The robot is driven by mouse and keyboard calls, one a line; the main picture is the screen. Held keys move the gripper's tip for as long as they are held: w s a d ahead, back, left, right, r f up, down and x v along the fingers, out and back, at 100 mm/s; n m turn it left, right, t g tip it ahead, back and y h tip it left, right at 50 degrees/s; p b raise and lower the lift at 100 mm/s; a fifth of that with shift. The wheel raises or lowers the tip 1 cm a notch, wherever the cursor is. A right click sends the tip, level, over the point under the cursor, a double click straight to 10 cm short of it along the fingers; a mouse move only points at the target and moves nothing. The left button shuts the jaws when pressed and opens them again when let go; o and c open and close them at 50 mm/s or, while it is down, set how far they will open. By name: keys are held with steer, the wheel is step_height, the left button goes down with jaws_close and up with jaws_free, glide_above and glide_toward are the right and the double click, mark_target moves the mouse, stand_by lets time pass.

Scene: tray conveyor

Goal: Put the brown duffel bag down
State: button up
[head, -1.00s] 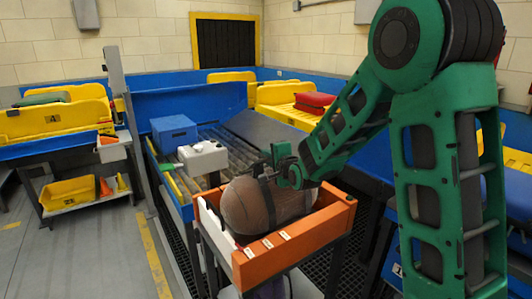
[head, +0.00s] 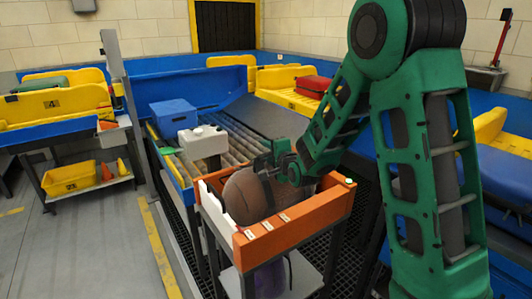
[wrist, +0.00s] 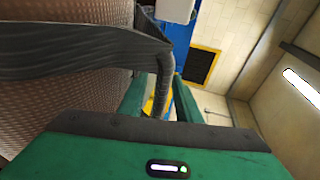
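The brown duffel bag (head: 245,197), with dark straps, rests in the orange-walled tray (head: 298,226) in the head view. The front wall of the tray hides its underside. In the wrist view the bag's ribbed brown side (wrist: 75,103) and a wide dark strap fill the left. My gripper (head: 270,160) is at the top of the bag by its straps. In the wrist view its two green fingers stand apart, with a dark strap loop (wrist: 165,85) between them and a gap beside the loop.
A white container (head: 203,141) and a blue box (head: 173,112) are on the roller conveyor behind the tray. A red case (head: 313,84) lies on a yellow-sided belt at the back. Open floor (head: 95,245) is at the left.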

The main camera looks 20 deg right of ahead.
steer(key=shift+s+d+r, duration=0.1)
steer(key=shift+s+r, duration=0.1)
steer(key=shift+s, duration=0.25)
steer(key=v, duration=1.1)
steer(key=s+d+f+n+g+h, duration=0.2)
steer(key=s+d+f+n+g, duration=0.15)
steer(key=s+d, duration=0.35)
steer(key=s+d+f+n+g+h, duration=0.1)
steer(key=s+d+f+n+g, duration=0.1)
steer(key=s+d+g, duration=0.45)
steer(key=s+d+r+n+g+y, duration=0.1)
steer(key=s+n+g, duration=0.3)
steer(key=s, duration=2.1)
steer(key=shift+d+r+g+y, duration=0.15)
steer(key=shift+d+g+y, duration=0.15)
steer(key=shift+d+g, duration=0.4)
